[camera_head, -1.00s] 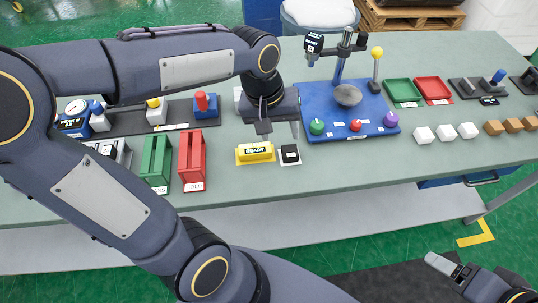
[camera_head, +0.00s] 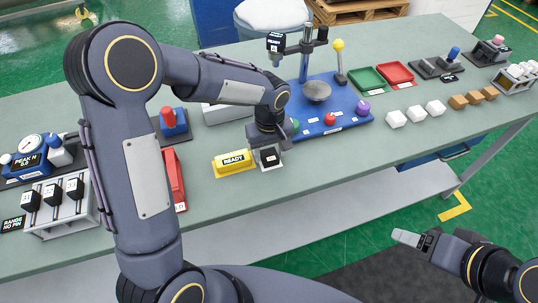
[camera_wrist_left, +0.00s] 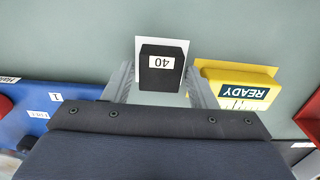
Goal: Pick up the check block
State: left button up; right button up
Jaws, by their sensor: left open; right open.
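A small black block with a white label reading 40, taken as the check block (camera_wrist_left: 160,69), rests on a white square pad (camera_wrist_left: 139,44). In the head view the block (camera_head: 270,157) is at the table's front middle, partly hidden by my left gripper. My left gripper (camera_head: 266,147) is open and points down over the block. In the left wrist view its fingers (camera_wrist_left: 160,84) stand on either side of the block with gaps showing, not closed on it. My right gripper (camera_head: 409,240) is open and empty, in front of the table at lower right.
A yellow READY block (camera_head: 233,162) lies close beside the pad. A blue fixture base (camera_head: 345,116) with coloured knobs stands just right of the gripper. White cubes (camera_head: 416,113) sit further right. The front table strip right of the pad is clear.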

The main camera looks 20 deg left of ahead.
pick_arm(q)
jog(key=shift+f, duration=0.55)
jog(key=c, duration=0.7)
jog(key=shift+c, duration=0.3)
jog(key=shift+r, duration=0.2)
